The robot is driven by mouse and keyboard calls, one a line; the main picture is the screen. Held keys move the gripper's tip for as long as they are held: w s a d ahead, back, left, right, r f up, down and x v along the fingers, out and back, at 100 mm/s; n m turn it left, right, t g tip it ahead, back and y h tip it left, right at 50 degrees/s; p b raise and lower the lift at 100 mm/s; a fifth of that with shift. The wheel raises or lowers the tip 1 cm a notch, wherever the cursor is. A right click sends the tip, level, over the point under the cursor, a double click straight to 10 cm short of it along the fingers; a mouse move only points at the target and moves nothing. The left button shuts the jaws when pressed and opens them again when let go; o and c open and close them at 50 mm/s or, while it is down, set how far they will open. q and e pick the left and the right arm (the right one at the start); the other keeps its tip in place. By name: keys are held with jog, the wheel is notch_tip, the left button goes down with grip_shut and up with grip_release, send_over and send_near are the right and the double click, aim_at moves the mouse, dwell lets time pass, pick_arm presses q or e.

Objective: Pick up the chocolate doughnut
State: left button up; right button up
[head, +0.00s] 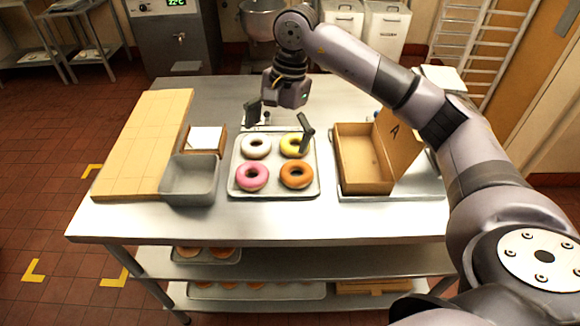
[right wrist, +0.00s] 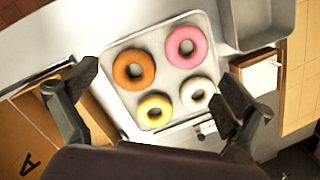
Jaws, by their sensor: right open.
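Several glazed doughnuts sit on a grey metal tray (head: 275,193): a white one (head: 256,146) back left, a yellow one (head: 293,145) back right, a pink one (head: 252,177) front left and an orange-brown one (head: 297,175) front right. I see no dark chocolate doughnut; the orange-brown one is the nearest in colour, also in the right wrist view (right wrist: 133,70). My right gripper (head: 280,126) is open and empty above the tray's back part, fingers spread wide. One finger partly covers the yellow doughnut in the head view. My left gripper is not in view.
An open cardboard box (head: 362,160) marked "A" stands right of the tray. A grey metal bin (head: 190,181), a small box with white paper (head: 206,138) and a wooden board (head: 150,130) stand left. The table's front strip (head: 260,220) is clear.

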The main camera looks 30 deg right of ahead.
notch_tip(320, 180, up, 2)
jog(key=h, duration=0.2)
send_over(296, 170)
jog(key=s+a, duration=0.1)
jog(key=s, duration=0.1)
notch_tip(296, 170, down, 12)
jog(key=p, duration=0.4)
jog(key=shift+s+d+r, duration=0.15)
jog(key=shift+r, duration=0.05)
jog(key=shift+f+p, duration=0.5)
jog(key=shift+f, duration=0.05)
jog(key=f+p, duration=0.1)
jog(key=f, duration=0.2)
jog(key=shift+w+f+p, duration=0.35)
jog(key=shift+w+p, duration=0.05)
jog(key=shift+f, duration=0.35)
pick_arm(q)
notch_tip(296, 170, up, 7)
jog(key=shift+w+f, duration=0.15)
pick_arm(e)
jog(key=shift+c, duration=0.3)
